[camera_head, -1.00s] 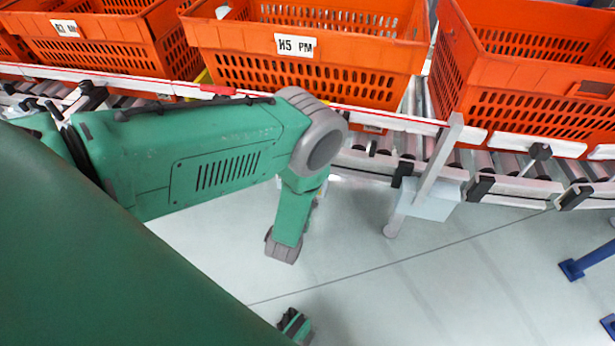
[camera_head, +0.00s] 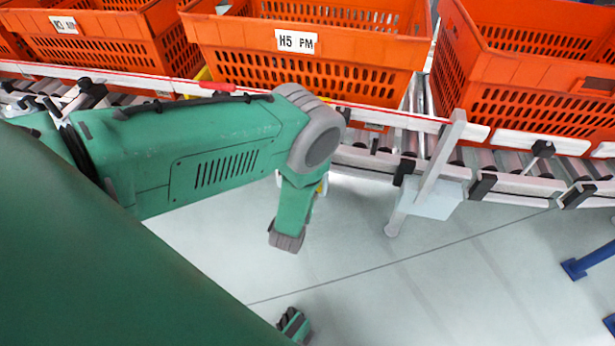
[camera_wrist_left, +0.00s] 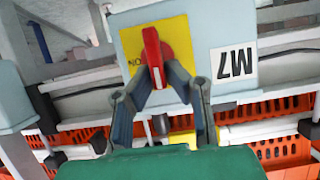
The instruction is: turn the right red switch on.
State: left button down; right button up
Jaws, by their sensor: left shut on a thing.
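A red switch (camera_wrist_left: 153,50) stands on a yellow plate (camera_wrist_left: 128,48) on a pale box in the left wrist view. Its handle is nearly upright in that picture, and upside-down ON lettering is beside it on the left. My left gripper (camera_wrist_left: 156,79) has its two fingers shut on the lower end of the red handle. In the head view my left arm comes in from the left and bends down; its fingers and the switch do not show there.
A white M7 label (camera_wrist_left: 234,66) is on the box beside the switch. Orange totes (camera_head: 305,75) stand on a roller conveyor (camera_head: 375,160) across the back of the head view. A conveyor support (camera_head: 435,165) stands right of my arm.

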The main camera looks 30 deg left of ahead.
pick_arm(q)
jog(key=shift+w, duration=0.15)
jog(key=m+y+b, duration=0.2)
jog(key=m, duration=0.2)
jog(key=d+f+m+y+b, duration=0.1)
jog(key=m+y+b, duration=0.1)
jog(key=m, duration=0.3)
jog(key=d+f+m+y+b, duration=0.1)
jog(key=m+y+b, duration=0.2)
jog(key=m, duration=0.1)
jog(key=shift+w+d+t, duration=0.15)
jog(key=shift+w+t, duration=0.25)
jog(key=shift+m, duration=0.3)
jog(key=shift+f, duration=0.1)
dwell(0.3)
jog(key=c, duration=1.6)
grip_release()
jog(key=shift+f, duration=0.1)
